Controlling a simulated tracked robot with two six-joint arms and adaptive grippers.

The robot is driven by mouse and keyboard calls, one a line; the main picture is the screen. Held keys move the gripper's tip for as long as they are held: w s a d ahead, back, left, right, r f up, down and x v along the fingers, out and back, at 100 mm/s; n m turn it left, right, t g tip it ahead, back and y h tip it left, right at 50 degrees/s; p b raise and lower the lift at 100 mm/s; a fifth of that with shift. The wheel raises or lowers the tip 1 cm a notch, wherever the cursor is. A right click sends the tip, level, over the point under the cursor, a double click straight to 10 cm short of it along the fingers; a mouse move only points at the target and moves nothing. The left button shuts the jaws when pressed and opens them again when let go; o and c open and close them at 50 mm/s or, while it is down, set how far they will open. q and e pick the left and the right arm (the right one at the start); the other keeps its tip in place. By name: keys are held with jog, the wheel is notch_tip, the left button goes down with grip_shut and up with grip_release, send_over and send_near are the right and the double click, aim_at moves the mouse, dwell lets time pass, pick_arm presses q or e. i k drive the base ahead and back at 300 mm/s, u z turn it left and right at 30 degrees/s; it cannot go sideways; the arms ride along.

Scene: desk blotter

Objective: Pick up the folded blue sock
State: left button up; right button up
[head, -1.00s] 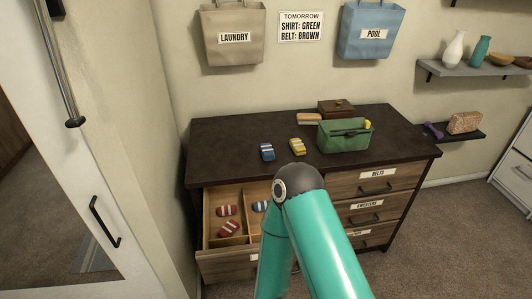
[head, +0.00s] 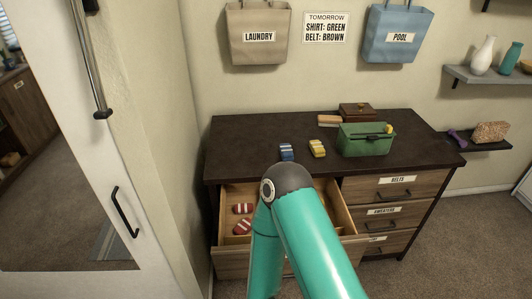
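A folded blue sock with pale stripes (head: 286,152) lies on the dark dresser top, near its front edge, left of a folded yellow striped sock (head: 317,148). Red striped socks (head: 242,226) lie in the open top-left drawer (head: 229,262). A teal arm of mine with a dark joint rises from the bottom and covers the drawer's middle. The joint sits just below the blue sock in the picture. Neither gripper shows in the head view.
A green bin (head: 365,144), a brush (head: 328,120) and a brown wooden box (head: 357,112) stand on the dresser (head: 240,140). The top's left part is clear. The open drawer juts forward. A white mirrored door (head: 150,190) stands at the left.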

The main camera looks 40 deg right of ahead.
aim_at(287, 154)
jog(key=u, duration=0.6)
jog(key=k, duration=1.2)
jog(key=z, duration=0.85)
jog(key=i, duration=1)
